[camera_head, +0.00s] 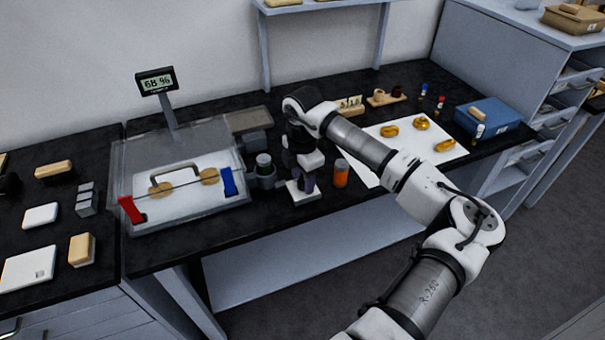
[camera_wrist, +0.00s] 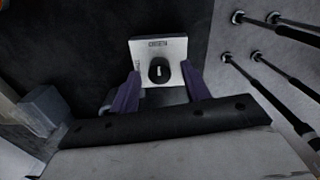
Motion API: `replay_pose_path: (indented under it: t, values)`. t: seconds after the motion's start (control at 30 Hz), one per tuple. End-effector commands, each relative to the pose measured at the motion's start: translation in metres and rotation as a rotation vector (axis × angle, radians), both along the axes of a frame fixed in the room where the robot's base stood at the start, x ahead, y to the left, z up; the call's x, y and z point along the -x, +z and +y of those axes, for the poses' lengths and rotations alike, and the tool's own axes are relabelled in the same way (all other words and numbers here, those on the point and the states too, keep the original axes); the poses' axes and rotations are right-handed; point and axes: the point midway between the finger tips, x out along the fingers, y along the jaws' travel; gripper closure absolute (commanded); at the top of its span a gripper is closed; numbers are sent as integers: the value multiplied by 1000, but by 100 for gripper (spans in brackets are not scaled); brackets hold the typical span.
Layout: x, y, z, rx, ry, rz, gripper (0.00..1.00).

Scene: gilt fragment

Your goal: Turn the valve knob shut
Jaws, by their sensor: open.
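The valve knob (camera_wrist: 160,71) is black with a white pointer line and sits on a white plate (camera_wrist: 143,46) with small lettering, partly unreadable, above it. In the wrist view the pointer stands nearly upright in the picture. My gripper (camera_wrist: 160,90) is open, with a purple finger on either side of the lower part of the plate. I cannot tell whether the fingers touch anything. In the head view the white plate (camera_head: 304,194) lies near the bench's front edge, under my gripper (camera_head: 305,184); the knob is hidden there.
An orange bottle (camera_head: 341,172) stands close to the right of the plate. A clear case (camera_head: 180,135) with red and blue clips is further left. White paper with golden pieces (camera_head: 421,124) lies right.

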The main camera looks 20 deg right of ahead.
Motion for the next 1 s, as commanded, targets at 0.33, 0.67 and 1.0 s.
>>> replay_pose_path:
  t: [0.33, 0.67, 1.0]
  values:
    - [0, -5, 0, 0, 0, -1, 53]
    - [0, -4, 0, 0, 0, 0, 96]
    - [0, -7, 0, 1, 47, -1, 98]
